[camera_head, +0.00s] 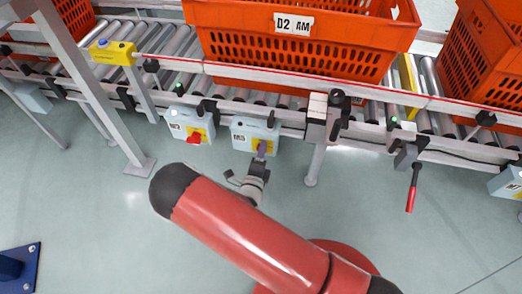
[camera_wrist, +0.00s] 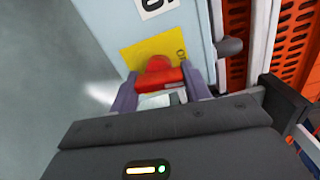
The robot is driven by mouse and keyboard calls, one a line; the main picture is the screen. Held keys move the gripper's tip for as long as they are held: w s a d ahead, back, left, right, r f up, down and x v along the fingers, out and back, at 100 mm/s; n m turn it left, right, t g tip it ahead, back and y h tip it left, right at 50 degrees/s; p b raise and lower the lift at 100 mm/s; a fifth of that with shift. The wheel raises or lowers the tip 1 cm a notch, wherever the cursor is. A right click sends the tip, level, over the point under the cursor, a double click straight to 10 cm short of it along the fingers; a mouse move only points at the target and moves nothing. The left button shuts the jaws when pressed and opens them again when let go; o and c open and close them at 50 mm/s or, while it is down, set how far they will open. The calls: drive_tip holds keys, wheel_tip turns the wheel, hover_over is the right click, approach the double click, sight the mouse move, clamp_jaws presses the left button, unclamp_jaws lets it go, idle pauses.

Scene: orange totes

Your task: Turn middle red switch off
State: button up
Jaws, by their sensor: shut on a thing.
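The red switch (camera_wrist: 158,70) sits on a yellow plate (camera_wrist: 148,50) on a grey-blue switch box (camera_wrist: 100,25) in the wrist view. In the head view this box (camera_head: 240,137) hangs under the conveyor, and its switch is mostly hidden by my gripper (camera_head: 261,152). My gripper (camera_wrist: 160,92) also shows in the wrist view, with its two purple fingers on either side of the red knob and shut on it. The knob's exact angle is hard to tell here.
A second switch box (camera_head: 178,124) with a red switch (camera_head: 194,138) hangs to the left. A red-handled lever (camera_head: 412,190) hangs to the right. The roller conveyor (camera_head: 172,45) above carries orange totes (camera_head: 300,50). A metal leg (camera_head: 317,160) stands right of the gripped box.

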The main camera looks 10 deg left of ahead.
drive_tip(key=shift+n+p, duration=0.3)
drive_tip(key=shift+n, duration=0.6)
drive_tip(key=o, duration=1)
drive_tip(key=shift+c, duration=0.2)
drive_tip(key=s, duration=0.7)
drive_tip(key=shift+s, duration=0.4)
drive_tip(key=shift+s+d, duration=0.1)
